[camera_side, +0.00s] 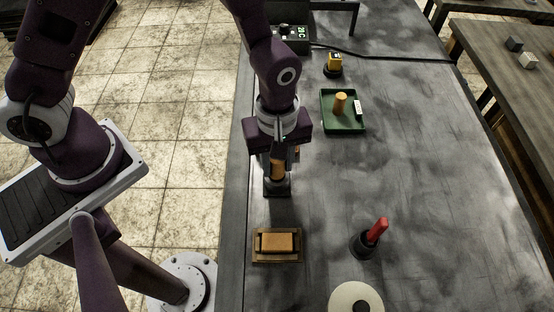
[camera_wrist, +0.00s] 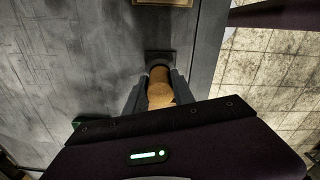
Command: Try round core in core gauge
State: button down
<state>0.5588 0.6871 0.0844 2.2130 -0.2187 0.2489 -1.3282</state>
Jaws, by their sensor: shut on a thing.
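My gripper (camera_side: 277,172) points down near the left edge of the grey table and is shut on an orange-tan round core (camera_side: 277,167). In the wrist view my gripper (camera_wrist: 159,92) has one finger on each side of the round core (camera_wrist: 160,92), which looks upright. The dark core gauge (camera_side: 277,188) stands on the table directly below the core in the side view. In the wrist view the core gauge (camera_wrist: 159,57) shows just beyond the core, partly covered by it. I cannot tell whether the core's lower end is inside the gauge or above it.
A green tray (camera_side: 328,122) holds another tan cylinder (camera_side: 340,103) and a white tag. A yellow piece (camera_side: 334,61) stands on a dark base behind. A wooden box (camera_side: 277,259), a black cup with a red-handled tool (camera_side: 377,230) and a pale disc (camera_side: 345,295) are nearer. The table's right-centre is clear.

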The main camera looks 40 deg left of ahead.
jog(key=shift+f, duration=0.5)
jog(key=shift+r, duration=0.1)
dwell(0.7)
jog(key=shift+r, duration=1.55)
jog(key=shift+r, duration=2)
